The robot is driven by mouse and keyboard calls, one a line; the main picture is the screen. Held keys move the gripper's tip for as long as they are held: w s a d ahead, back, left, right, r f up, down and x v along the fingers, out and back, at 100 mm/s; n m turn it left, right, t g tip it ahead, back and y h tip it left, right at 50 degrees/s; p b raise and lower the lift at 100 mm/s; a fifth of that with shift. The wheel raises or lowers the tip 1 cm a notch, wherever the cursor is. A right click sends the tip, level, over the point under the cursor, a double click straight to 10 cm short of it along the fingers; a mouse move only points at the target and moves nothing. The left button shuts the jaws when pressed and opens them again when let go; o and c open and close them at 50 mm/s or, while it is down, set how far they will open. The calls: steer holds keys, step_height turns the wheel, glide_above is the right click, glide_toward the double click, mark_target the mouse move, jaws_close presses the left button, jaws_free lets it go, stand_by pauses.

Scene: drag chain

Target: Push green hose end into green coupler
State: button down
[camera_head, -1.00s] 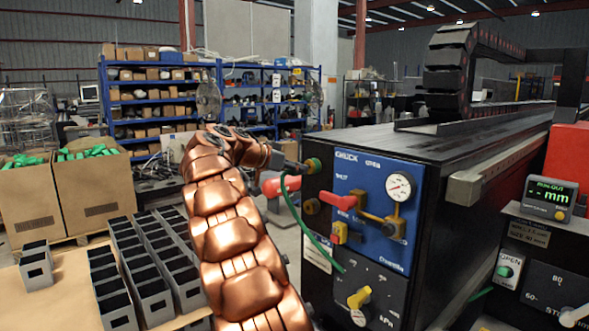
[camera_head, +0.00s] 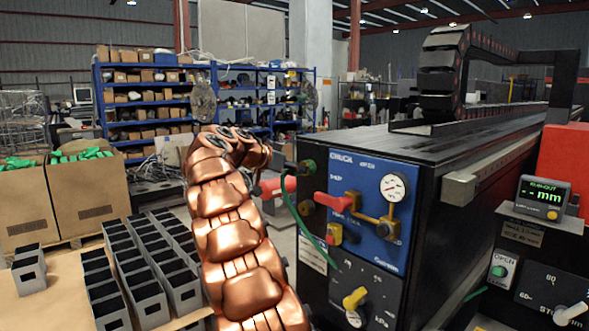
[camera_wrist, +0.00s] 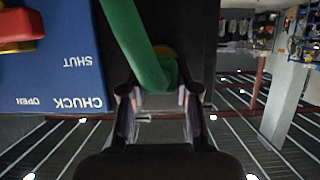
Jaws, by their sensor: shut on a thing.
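The green coupler (camera_head: 308,166) is a small round green fitting at the upper left of the control panel's front in the head view. The green hose (camera_head: 303,224) rises from the lower panel toward my gripper. In the wrist view the hose (camera_wrist: 138,45) comes down from the top, and its lower end lies between my fingers. My gripper (camera_wrist: 160,98) is shut on the hose there. I cannot make out the coupler in the wrist view behind the hose.
The blue chuck panel (camera_head: 372,212) carries red handles (camera_head: 334,202) and a gauge (camera_head: 395,187) right of the coupler. A yellow knob (camera_head: 355,298) sits below. Grey bins (camera_head: 145,295) stand on a table at left. A readout (camera_head: 542,198) stands at right.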

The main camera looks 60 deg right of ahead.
steer(key=c, duration=0.8)
jaws_free()
steer(key=shift+d, duration=0.1)
steer(key=v, duration=1.2)
steer(key=shift+f, duration=0.1)
